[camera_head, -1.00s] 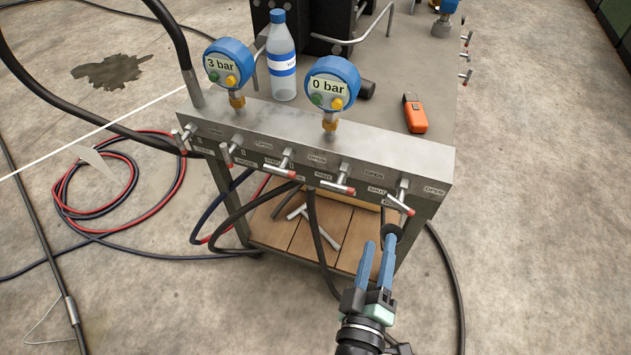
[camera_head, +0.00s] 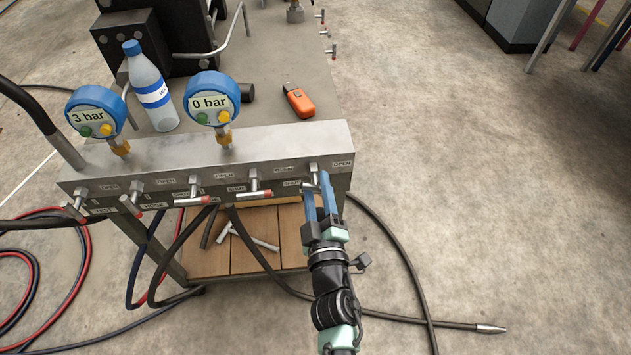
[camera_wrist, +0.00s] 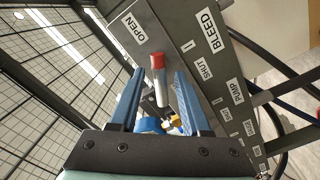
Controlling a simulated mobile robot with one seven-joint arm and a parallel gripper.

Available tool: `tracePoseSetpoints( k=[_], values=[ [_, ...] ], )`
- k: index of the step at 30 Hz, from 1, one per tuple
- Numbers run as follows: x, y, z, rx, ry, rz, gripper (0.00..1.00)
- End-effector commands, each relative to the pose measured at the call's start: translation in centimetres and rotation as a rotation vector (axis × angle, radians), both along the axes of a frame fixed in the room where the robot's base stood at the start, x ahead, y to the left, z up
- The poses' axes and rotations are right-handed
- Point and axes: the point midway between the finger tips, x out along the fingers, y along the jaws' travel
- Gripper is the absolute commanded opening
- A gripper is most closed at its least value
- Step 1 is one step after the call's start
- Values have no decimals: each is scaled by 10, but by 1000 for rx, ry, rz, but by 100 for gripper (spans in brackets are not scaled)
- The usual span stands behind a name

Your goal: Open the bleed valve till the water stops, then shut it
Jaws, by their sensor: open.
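The bleed valve is the rightmost on the manifold (camera_head: 215,150), and its lever (camera_head: 313,172) is partly hidden by my fingers. In the wrist view the lever (camera_wrist: 161,87) has a red tip and stands between my fingers, near the BLEED label (camera_wrist: 209,30). Its OPEN label (camera_wrist: 134,29) is left of the lever and its SHUT label (camera_wrist: 203,68) to the right. My gripper (camera_head: 316,185) is open around the lever; it also shows in the wrist view (camera_wrist: 159,72). I cannot tell if a finger touches the lever. I see no running water.
The left gauge (camera_head: 97,110) reads 3 bar, the right gauge (camera_head: 211,98) 0 bar. Other red-tipped levers line the manifold to the left. A black hose (camera_head: 405,260) ends on the floor at right.

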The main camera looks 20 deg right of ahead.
Motion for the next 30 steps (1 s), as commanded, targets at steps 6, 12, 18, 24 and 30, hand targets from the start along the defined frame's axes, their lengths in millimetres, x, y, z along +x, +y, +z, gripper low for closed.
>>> tracePoseSetpoints(
  k=[6, 12, 18, 24, 30],
  values=[
    [16, -5, 0, -1, 0, 0, 47],
    [17, -5, 0, -1, 2, 0, 47],
    [17, -5, 0, 0, 1, 1, 31],
    [17, -5, 0, 0, 1, 1, 0],
    [17, -5, 0, 0, 1, 0, 0]
  ],
)
